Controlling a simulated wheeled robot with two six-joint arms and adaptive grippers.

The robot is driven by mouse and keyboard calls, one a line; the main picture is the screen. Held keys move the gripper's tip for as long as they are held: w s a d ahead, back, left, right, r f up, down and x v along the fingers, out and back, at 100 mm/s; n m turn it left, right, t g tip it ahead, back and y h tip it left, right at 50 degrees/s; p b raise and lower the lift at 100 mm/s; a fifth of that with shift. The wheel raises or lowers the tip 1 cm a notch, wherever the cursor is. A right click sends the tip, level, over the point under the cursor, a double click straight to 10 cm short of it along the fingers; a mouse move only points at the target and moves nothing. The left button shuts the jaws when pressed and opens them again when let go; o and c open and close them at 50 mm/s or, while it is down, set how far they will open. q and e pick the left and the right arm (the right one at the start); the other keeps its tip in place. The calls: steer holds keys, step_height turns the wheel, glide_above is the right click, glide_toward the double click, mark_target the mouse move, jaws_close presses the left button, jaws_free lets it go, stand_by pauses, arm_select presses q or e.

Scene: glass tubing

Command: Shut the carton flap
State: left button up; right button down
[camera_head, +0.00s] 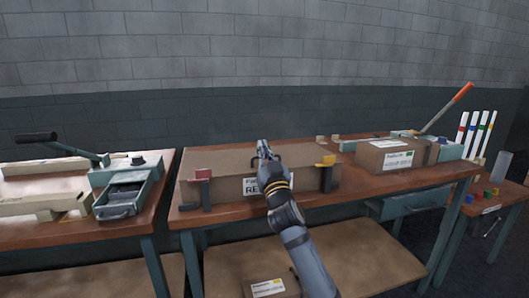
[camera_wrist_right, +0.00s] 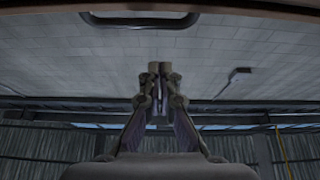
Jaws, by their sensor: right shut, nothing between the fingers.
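A long brown box (camera_head: 220,190) with a white label on its front stands on the middle bench. A smaller brown carton (camera_head: 385,160) with a white label stands further right; I cannot tell clearly how any flap on either lies. My right gripper (camera_head: 263,145) is over the long box's top, fingers pointing up and away. The right wrist view shows its fingers (camera_wrist_right: 160,68) together and empty. A dark-rimmed loop or opening (camera_wrist_right: 140,20) on a brown edge shows above them there; a dark loop also shows beside the gripper in the head view. My left gripper is not in view.
A red clamp (camera_head: 203,176) and a yellow-topped clamp (camera_head: 327,165) stand at the long box's front. A lever with an orange handle (camera_head: 460,92) rises behind the smaller carton. A teal drawer unit (camera_head: 125,195) is on the left bench. A brick wall stands behind.

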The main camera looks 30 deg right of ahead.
arm_select(q)
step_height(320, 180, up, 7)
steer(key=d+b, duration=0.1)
steer(key=b, duration=0.1)
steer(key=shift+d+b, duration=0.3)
steer(key=shift+b, duration=0.05)
arm_select(e)
steer(key=v, duration=1)
steer(key=shift+w+f, duration=0.15)
steer(key=shift+f, duration=0.2)
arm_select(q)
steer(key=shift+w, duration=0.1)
